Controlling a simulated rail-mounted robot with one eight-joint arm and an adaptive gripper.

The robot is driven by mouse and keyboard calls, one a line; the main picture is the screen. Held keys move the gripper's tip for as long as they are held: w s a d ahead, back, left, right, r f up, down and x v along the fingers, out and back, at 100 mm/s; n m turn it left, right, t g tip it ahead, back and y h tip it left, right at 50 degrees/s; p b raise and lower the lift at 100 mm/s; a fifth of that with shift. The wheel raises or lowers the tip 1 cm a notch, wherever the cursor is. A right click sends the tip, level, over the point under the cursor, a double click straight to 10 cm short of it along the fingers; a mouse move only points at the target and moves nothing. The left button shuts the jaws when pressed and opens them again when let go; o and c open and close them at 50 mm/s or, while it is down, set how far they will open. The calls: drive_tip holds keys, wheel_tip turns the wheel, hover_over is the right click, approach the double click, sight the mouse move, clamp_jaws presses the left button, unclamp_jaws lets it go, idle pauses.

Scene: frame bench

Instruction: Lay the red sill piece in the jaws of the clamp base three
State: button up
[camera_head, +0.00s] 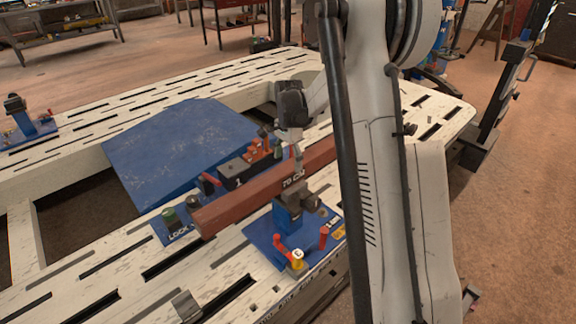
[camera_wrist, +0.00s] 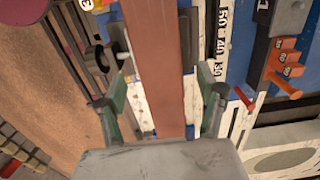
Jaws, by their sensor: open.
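The red sill piece (camera_head: 235,206) is a long reddish-brown bar lying lengthwise along the white slotted bench. In the wrist view it (camera_wrist: 157,65) runs between my fingers. My gripper (camera_head: 298,155) is low over the bar's middle. In the wrist view my gripper (camera_wrist: 161,98) is open, with one green-padded finger on each side of the bar; a gap shows on both sides. A blue clamp base (camera_head: 270,243) with a grey jaw block (camera_head: 305,201) stands close along the bar's near side. My arm hides the bar's far end. I cannot tell whether the bar sits in any jaws.
A dark block marked 1 (camera_head: 238,173) and orange parts (camera_head: 262,151) stand behind the bar. A blue sloped panel (camera_head: 180,145) lies behind, and another blue fixture (camera_head: 32,128) is far left.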

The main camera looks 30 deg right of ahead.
drive_tip(key=s+a+r+n+t+p, duration=0.1)
drive_tip(key=s+a+r+n, duration=0.15)
drive_tip(key=r, duration=0.65)
drive_tip(key=s+a+r+n, duration=0.1)
drive_tip(key=s+a+r, duration=0.2)
drive_tip(key=r, duration=0.5)
drive_tip(key=s+a+r+n+t+p, duration=0.1)
drive_tip(key=s+a+n, duration=0.5)
drive_tip(key=s, duration=0.7)
drive_tip(key=s+a+r+n+t+p, duration=0.2)
drive_tip(key=s+a+r+n+t, duration=0.2)
drive_tip(key=s+a, duration=0.4)
drive_tip(key=s+n+t, duration=0.1)
drive_tip(key=s+n, duration=0.1)
drive_tip(key=s, duration=0.2)
drive_tip(key=shift+s+r, duration=0.25)
drive_tip(key=shift+s, duration=0.1)
